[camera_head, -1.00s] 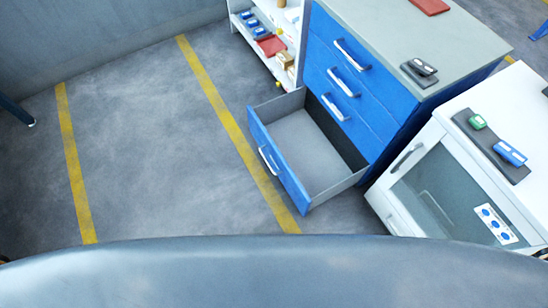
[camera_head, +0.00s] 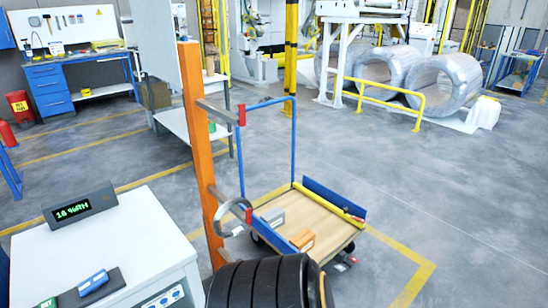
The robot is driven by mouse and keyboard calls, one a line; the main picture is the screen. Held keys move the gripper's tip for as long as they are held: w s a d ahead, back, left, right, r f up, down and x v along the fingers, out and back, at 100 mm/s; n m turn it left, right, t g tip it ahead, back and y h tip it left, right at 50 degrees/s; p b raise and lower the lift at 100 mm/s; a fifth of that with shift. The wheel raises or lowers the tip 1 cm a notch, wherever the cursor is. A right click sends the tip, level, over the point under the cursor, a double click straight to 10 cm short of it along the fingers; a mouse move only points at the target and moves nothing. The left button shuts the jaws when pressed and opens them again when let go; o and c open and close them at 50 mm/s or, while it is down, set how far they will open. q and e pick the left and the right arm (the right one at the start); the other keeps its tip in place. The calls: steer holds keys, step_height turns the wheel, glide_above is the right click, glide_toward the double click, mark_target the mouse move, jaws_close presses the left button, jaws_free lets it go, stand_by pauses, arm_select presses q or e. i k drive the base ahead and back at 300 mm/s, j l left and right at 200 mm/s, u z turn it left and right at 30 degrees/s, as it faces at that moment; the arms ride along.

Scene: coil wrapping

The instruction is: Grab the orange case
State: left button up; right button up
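A small orange case (camera_head: 302,240) lies on the wooden deck of a blue-framed cart (camera_head: 318,217), near the cart's front edge. It is small in the picture, so details are hard to tell.
An orange post (camera_head: 193,150) stands left of the cart. Black ribbed rings (camera_head: 262,284) fill the bottom middle, in front of the cart. A white table (camera_head: 140,236) stands at lower left. Large wrapped coils (camera_head: 442,82) stand behind a yellow rail. The floor right of the cart is clear.

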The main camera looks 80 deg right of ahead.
mark_target(305, 241)
steer(key=z, duration=3)
steer(key=i+l+u, duration=0.1)
steer(key=u, duration=0.35)
steer(key=i+l+u, duration=0.1)
steer(key=u, duration=0.4)
steer(key=i+l+u, duration=0.25)
steer(key=l, duration=0.3)
steer(key=i+l+u, duration=0.2)
steer(key=l, duration=0.4)
steer(key=l+u, duration=0.25)
steer(key=l, duration=0.3)
steer(key=l+u, duration=0.2)
steer(key=l, duration=0.45)
steer(key=i, duration=0.05)
